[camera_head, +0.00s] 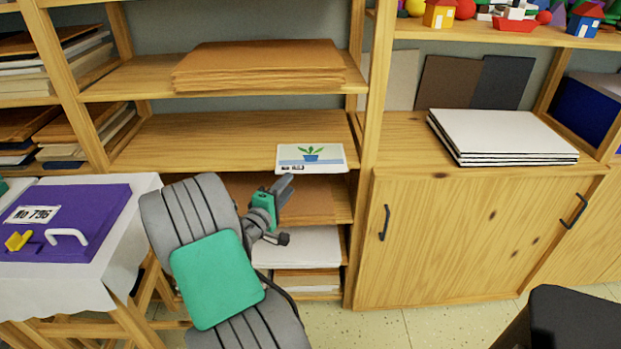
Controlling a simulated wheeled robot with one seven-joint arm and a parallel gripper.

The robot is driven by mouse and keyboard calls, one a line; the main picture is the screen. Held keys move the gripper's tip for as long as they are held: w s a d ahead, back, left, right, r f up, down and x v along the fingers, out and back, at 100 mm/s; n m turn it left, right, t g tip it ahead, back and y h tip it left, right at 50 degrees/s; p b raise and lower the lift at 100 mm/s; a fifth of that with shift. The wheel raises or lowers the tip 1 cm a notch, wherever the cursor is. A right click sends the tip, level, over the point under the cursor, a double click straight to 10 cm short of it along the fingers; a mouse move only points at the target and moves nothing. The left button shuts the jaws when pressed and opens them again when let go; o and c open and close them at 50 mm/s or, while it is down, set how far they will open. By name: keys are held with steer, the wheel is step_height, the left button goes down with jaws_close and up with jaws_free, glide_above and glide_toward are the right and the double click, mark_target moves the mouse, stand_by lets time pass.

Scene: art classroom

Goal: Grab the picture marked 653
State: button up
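A white picture (318,166) with a green plant in a blue pot is at the front right of the middle shelf. Small dark marks in its lower left are too small to read as a number. My gripper (286,184), grey with a green part behind it, is just below the picture's lower left edge. Its fingertips look close to that edge, but I cannot tell whether they touch it. The fingers are small and seen at an angle, so their opening is unclear.
The middle shelf (200,140) is otherwise bare. Brown boards (260,65) lie above it, and more sheets (300,248) below. A cabinet (470,235) with white panels (500,132) stands right. A table at left holds a purple board (80,225) marked No 796.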

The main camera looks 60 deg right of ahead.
mark_target(295, 173)
steer(key=d, duration=0.7)
steer(key=shift+w+d+r+p, duration=0.1)
steer(key=shift+d+r+p, duration=0.2)
steer(key=shift+r+p, duration=0.1)
steer(key=shift+c, duration=0.4)
steer(key=shift+a, duration=0.1)
jaws_close()
